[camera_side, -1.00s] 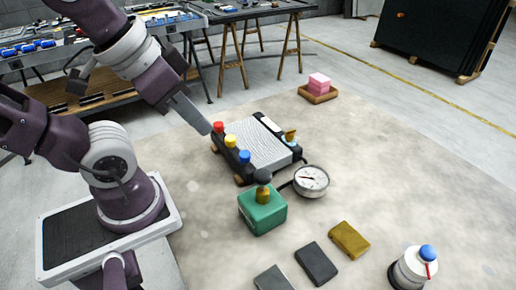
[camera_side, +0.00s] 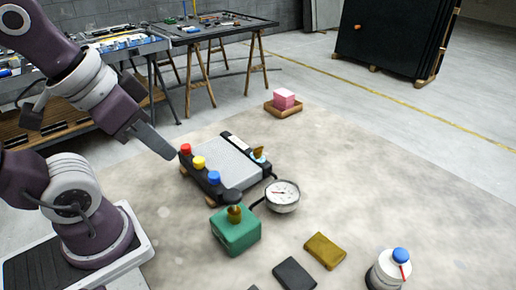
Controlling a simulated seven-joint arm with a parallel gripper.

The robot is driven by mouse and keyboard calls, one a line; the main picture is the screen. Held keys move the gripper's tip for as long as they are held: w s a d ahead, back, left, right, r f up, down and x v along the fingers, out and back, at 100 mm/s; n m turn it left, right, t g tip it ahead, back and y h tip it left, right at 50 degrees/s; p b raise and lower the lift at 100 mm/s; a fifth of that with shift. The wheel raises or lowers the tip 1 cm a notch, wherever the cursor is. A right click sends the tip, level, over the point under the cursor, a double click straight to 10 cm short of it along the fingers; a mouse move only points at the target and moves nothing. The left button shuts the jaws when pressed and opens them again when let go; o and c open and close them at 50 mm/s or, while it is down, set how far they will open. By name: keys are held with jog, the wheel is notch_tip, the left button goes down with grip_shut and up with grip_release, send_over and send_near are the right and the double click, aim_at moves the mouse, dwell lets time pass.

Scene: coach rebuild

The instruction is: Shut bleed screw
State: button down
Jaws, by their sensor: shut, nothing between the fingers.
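A black-framed unit (camera_side: 225,140) with a ribbed silver top lies on the mat. Red (camera_side: 185,148), yellow (camera_side: 199,162) and blue (camera_side: 214,177) caps stand along its left side. A small brass fitting (camera_side: 259,152) stands at its right end. A green block (camera_side: 237,234) in front carries a brass piece (camera_side: 235,214) under a dark round knob (camera_side: 232,196). I cannot tell which brass part is the bleed screw. My gripper (camera_side: 170,155) is shut and empty, pointing down beside the red cap; I cannot tell whether it touches.
A round dial gauge (camera_side: 283,195) is right of the green block, with a dark hose beside it. A pink block (camera_side: 284,98) sits behind. The mat's right side is clear.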

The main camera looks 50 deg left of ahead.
jog(key=c, duration=1.8)
grip_release()
jog(key=shift+w, duration=0.1)
jog(key=shift+c, duration=0.2)
jog(key=o, duration=0.6)
jog(key=w+n, duration=0.1)
jog(key=w+r+n+g, duration=0.1)
jog(key=w, duration=0.1)
jog(key=w+n, duration=0.1)
jog(key=w, duration=0.1)
jog(key=shift+w+a+r+n+h, duration=0.25)
jog(key=shift+r+n+h, duration=0.05)
jog(key=shift+n, duration=0.1)
jog(key=shift+o, duration=0.2)
jog(key=n+g, duration=0.5)
jog(key=n, duration=0.8)
send_over(258, 151)
notch_tip(258, 151, down, 10)
jog(key=shift+a+f, duration=0.15)
jog(key=shift+n, duration=0.3)
notch_tip(258, 151, down, 7)
jog(key=shift+w+r, duration=0.1)
jog(key=shift+r, duration=0.1)
jog(key=shift+f, duration=0.3)
grip_shut()
